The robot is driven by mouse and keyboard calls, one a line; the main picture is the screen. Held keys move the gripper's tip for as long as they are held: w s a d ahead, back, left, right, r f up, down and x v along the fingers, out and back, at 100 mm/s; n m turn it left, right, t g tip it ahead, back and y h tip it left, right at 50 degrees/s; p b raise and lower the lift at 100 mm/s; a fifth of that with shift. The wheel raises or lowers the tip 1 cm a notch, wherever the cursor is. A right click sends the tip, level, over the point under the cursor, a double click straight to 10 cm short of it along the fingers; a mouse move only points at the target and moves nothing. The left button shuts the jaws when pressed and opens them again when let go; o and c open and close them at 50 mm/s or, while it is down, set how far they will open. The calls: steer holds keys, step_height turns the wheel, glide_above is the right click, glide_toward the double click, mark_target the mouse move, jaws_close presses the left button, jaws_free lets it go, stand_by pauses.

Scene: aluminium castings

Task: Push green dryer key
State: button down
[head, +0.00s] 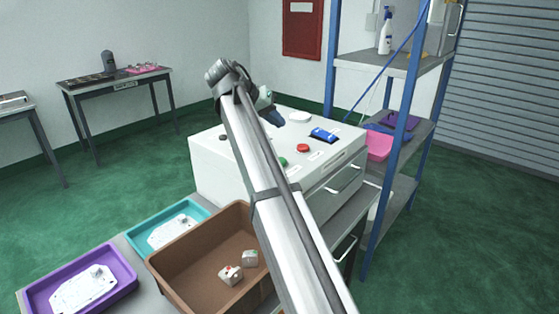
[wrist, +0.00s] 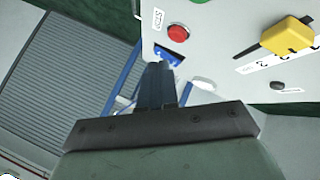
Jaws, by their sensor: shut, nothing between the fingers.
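The green key (head: 283,162) sits on the top of the white dryer (head: 215,160), partly covered by my arm in the head view. My gripper (head: 271,117) is over the far part of the dryer top, apart from the green key. In the wrist view its fingers (wrist: 158,72) are together with nothing between them.
A blue item (head: 324,135) lies on the dryer top. The wrist view shows a yellow slider knob (wrist: 288,36) and a small dark knob (wrist: 278,86). A brown bin (head: 180,262) stands in front, with teal (head: 136,241) and purple (head: 35,303) trays. A blue-framed shelf (head: 378,190) stands right.

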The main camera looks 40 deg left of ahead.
steer(key=shift+f, duration=0.15)
steer(key=shift+f, duration=4.25)
steer(key=shift+f, duration=0.15)
steer(key=shift+f, duration=0.3)
steer(key=shift+f, duration=0.45)
steer(key=shift+r, duration=0.9)
steer(key=shift+r, duration=2.5)
